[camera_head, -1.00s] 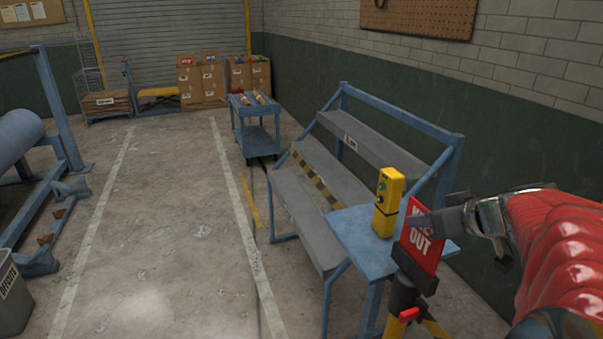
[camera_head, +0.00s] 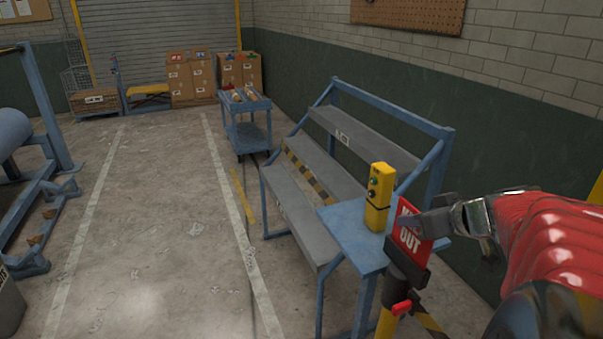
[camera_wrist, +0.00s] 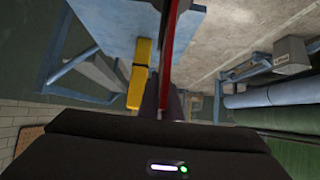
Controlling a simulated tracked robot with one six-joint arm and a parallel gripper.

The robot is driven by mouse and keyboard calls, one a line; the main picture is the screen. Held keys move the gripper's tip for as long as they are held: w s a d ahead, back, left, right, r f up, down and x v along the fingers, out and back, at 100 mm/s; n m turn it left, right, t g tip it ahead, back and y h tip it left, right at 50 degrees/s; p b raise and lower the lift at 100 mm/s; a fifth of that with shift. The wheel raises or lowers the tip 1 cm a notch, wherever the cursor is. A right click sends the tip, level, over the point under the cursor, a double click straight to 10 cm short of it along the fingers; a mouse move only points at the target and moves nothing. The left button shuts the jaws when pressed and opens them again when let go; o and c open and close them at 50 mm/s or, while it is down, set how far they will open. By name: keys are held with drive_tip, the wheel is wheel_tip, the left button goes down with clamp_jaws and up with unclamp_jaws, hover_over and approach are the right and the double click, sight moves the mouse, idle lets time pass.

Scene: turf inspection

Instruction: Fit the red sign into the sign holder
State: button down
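The red sign (camera_head: 408,240), with white lettering ending in "OUT", stands upright at the right in the head view. My gripper (camera_head: 432,222) is at its upper right edge, with a finger across the front face. The wrist view shows the sign edge-on as a thin red strip (camera_wrist: 182,45) between my fingers, so my gripper appears shut on it. The black sign holder (camera_head: 408,269) is directly below the sign, on a post with a red lever (camera_head: 402,308). The sign's lower edge meets the holder; I cannot tell how deep it sits.
A blue side table (camera_head: 345,226) with a yellow control box (camera_head: 379,197) stands just left of the sign. Grey stepped shelves (camera_head: 318,172) and a blue cart (camera_head: 246,122) stand behind. Cartons (camera_head: 190,78) are at the back. The floor at left centre is clear.

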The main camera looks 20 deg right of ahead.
drive_tip(key=shift+f, duration=0.45)
drive_tip(key=c, duration=1.9)
unclamp_jaws()
